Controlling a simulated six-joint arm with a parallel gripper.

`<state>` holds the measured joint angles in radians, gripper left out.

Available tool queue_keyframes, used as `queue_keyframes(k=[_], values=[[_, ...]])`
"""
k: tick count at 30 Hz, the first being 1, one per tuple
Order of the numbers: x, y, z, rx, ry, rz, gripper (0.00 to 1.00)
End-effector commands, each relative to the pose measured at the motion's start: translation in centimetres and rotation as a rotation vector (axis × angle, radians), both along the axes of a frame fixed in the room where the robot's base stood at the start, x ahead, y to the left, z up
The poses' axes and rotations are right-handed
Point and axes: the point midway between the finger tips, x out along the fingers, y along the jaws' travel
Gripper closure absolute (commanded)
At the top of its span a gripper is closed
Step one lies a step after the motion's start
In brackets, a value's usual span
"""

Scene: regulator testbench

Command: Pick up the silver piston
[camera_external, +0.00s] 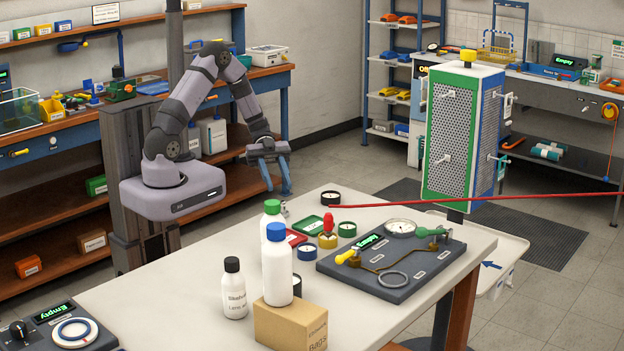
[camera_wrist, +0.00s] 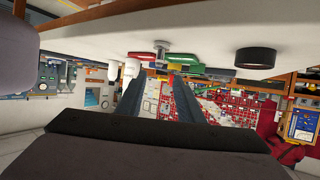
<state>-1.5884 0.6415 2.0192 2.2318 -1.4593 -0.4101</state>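My gripper (camera_external: 279,189) hangs in the air beyond the far left edge of the pale table, its fingers pointing down. Its two dark fingers also show in the wrist view (camera_wrist: 160,74), spread apart with nothing visible between them. A small silver piece (camera_external: 285,209), which looks like the piston, is on the table behind the green-capped white bottle, which partly hides it. A small silver piece also shows in the wrist view (camera_wrist: 164,46), beyond the fingertips, between a green and a red item. The gripper is apart from it.
White bottles with green (camera_external: 271,207) and blue (camera_external: 277,262) caps, a black-capped bottle (camera_external: 233,288) and a cardboard box (camera_external: 291,325) stand nearby. Small trays and round containers, including a black one (camera_external: 331,198), sit around. A grey regulator board (camera_external: 395,270) lies right.

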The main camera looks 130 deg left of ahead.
Motion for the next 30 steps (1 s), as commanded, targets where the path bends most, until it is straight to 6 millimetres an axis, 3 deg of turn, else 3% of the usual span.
queue_keyframes(k=[6, 25, 30], values=[[0.0, 0.0, -2.5, 0.002, -0.001, 0.000, 0.66], [2.0, -1.2, -3.5, 0.003, -0.001, 0.000, 0.66], [3.4, -2.4, -3.7, 0.000, 0.000, -0.003, 0.66]])
